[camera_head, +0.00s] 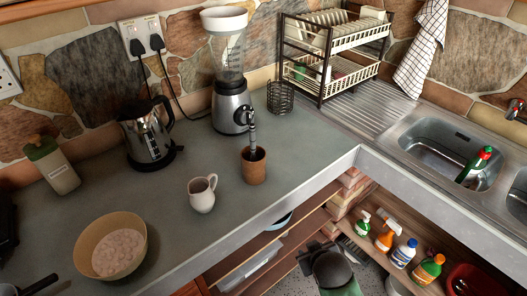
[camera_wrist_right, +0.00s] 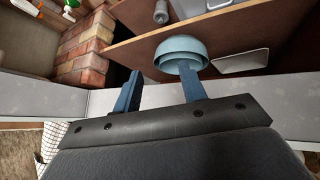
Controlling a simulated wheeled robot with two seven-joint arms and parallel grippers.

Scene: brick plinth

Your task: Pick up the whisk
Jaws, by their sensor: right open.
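A utensil handle, possibly the whisk's, (camera_head: 252,132) stands upright in a brown cup (camera_head: 253,170) on the grey counter. Its lower end is hidden inside the cup, so I cannot tell for certain that it is the whisk. My right gripper (camera_wrist_right: 160,72) is open, with nothing between its two blue fingers. It is in front of the shelves under the counter, and a blue bowl (camera_wrist_right: 183,50) shows beyond its fingertips. In the head view a dark part of my right arm shows low, in front of the counter's inner corner. My left gripper is not in view.
A cream jug (camera_head: 202,194) stands left of the cup, and a blender (camera_head: 232,105) and wire holder (camera_head: 280,98) stand behind. A kettle (camera_head: 147,135) and large bowl (camera_head: 112,246) are further left. The counter's front edge (camera_head: 285,205) lies between cup and arm.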

